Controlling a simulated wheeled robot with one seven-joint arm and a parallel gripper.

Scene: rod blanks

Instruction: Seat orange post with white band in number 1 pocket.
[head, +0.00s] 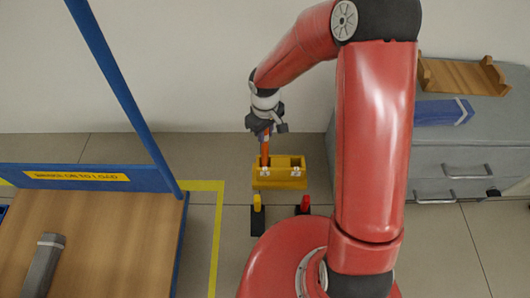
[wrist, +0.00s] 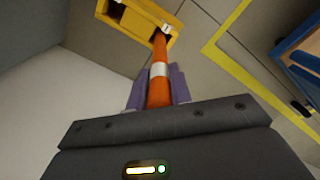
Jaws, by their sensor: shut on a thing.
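The orange post (wrist: 161,92) with a white band (wrist: 159,70) is held between the purple finger pads of my gripper (wrist: 158,90). In the head view the post (head: 265,150) hangs roughly upright below my gripper (head: 263,133). Its lower end is at the left pocket of the yellow block (head: 279,182). In the wrist view that end meets the yellow block (wrist: 140,20) beside a label reading 1 (wrist: 166,28). How deep the end sits is hidden. The right pocket (head: 291,162) looks empty.
A yellow peg (head: 256,200) and a red peg (head: 304,203) on dark bases stand before the block. A wooden-topped blue table (head: 110,225) with a grey bar (head: 42,265) is at left. A grey cabinet (head: 455,160) at right bears a wooden rack (head: 462,76) and a blue object (head: 440,112).

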